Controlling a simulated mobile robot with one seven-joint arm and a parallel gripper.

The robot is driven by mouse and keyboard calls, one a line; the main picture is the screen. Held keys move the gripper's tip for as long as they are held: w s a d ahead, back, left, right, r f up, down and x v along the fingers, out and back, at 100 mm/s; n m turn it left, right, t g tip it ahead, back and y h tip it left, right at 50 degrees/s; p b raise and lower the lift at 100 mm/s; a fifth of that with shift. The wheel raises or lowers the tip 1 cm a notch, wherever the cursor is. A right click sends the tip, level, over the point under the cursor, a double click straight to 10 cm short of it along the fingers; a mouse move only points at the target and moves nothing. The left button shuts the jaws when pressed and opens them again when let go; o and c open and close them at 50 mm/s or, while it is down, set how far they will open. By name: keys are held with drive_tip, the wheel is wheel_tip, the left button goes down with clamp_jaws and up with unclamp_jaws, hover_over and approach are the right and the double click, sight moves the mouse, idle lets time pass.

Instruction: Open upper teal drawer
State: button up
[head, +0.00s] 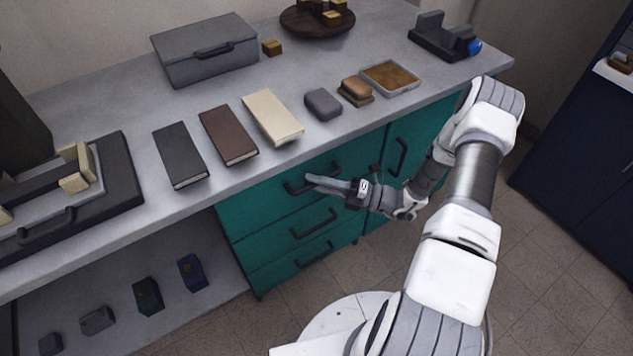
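The upper teal drawer (258,208) is the top one of a stack of three under the grey counter. Its front looks flush with the drawers below, so it appears closed. Its dark bar handle (291,188) shows partly, with its right part hidden behind my fingers. My gripper (309,181) reaches in from the right, with its fingertips at the handle. I cannot tell whether the fingers touch or enclose the handle, and their gap does not show clearly.
Below are the middle drawer handle (314,223) and lower drawer handle (315,254). A teal door with a handle (401,158) is to the right. The counter edge (330,143) runs above, bearing books (229,134) and a grey box (204,50). Floor is free in front.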

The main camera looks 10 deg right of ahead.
clamp_jaws()
idle(1.1)
